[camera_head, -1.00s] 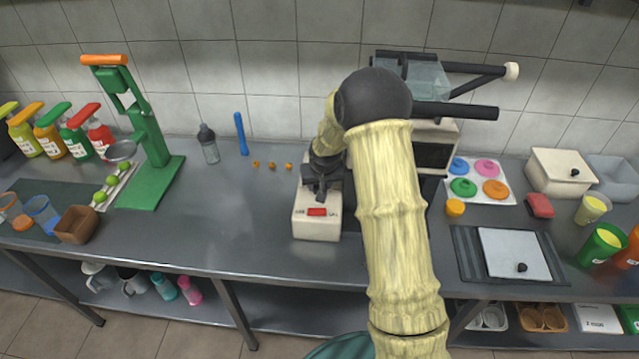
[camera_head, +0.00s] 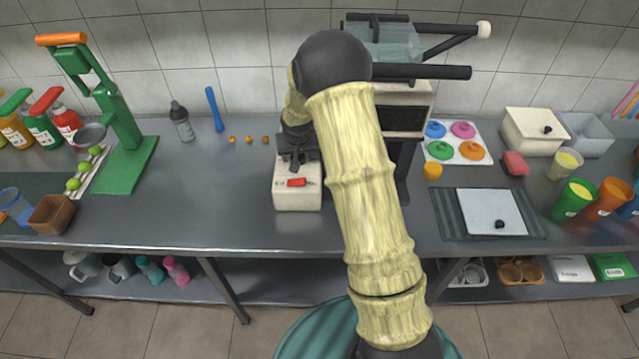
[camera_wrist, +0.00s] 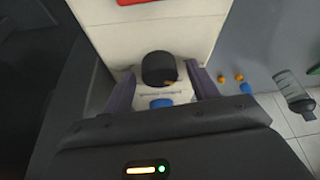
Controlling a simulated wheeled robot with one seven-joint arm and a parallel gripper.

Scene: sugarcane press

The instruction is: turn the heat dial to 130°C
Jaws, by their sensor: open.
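A white box-shaped device (camera_head: 297,199) stands on the counter, with a red switch (camera_head: 296,182) on its front part. In the wrist view the device (camera_wrist: 150,30) shows a dark round dial (camera_wrist: 158,68) with printed marks beside it, too blurred to read. A small blue spot (camera_wrist: 161,103) lies beside the dial. My gripper (camera_head: 298,164) is over the back part of the device. In the wrist view my gripper (camera_wrist: 160,72) is open, with one finger on either side of the dial. I cannot tell whether the fingers touch it. The head view hides the dial.
A dark machine with a glass top (camera_head: 385,42) stands close to the right of the device, partly behind my arm. Small orange pieces (camera_head: 249,139), a blue stick (camera_head: 215,109) and a grey bottle (camera_head: 182,121) are at the back left. The counter left of the device is clear.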

